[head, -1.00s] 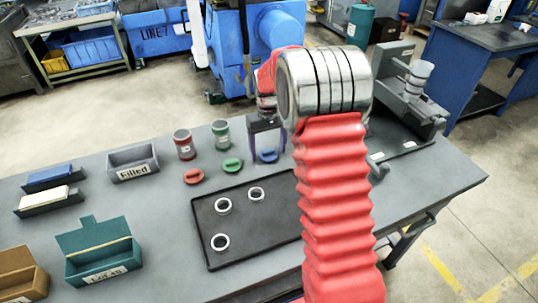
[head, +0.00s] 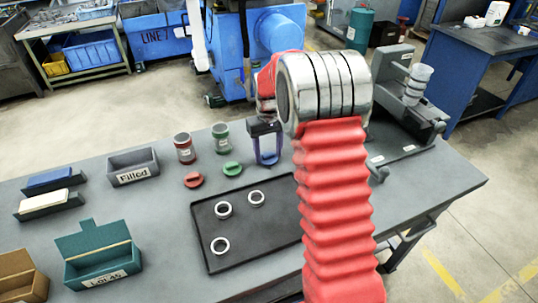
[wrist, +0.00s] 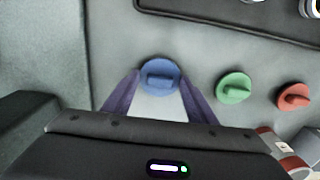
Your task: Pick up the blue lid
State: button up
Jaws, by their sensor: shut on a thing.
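The blue lid (head: 268,158) is at the back of the grey bench, right of the green lid. My gripper (head: 268,156) points down with its two purple fingers shut on the blue lid, one on each side. In the wrist view the blue lid (wrist: 160,77) is round with a raised bar, between the fingertips (wrist: 160,82). I cannot tell whether the lid still touches the bench. The green lid (wrist: 233,87) and the red lid (wrist: 293,97) lie apart from the gripper.
A red jar (head: 184,148) and a green jar (head: 221,137) stand behind their lids. A black tray (head: 235,260) with three rings lies in front. A "Filled" bin (head: 133,168) and a teal box (head: 103,262) are left. A grey machine (head: 415,110) stands right.

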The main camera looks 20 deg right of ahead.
aim_at(268, 154)
notch_tip(268, 154, up, 10)
dwell(0.5)
jog(key=shift+a, duration=0.1)
dwell(0.4)
jog(key=s+a+f, duration=0.1)
jog(key=s+a, duration=0.3)
jog(key=a, duration=0.8)
jog(key=shift+f, duration=0.2)
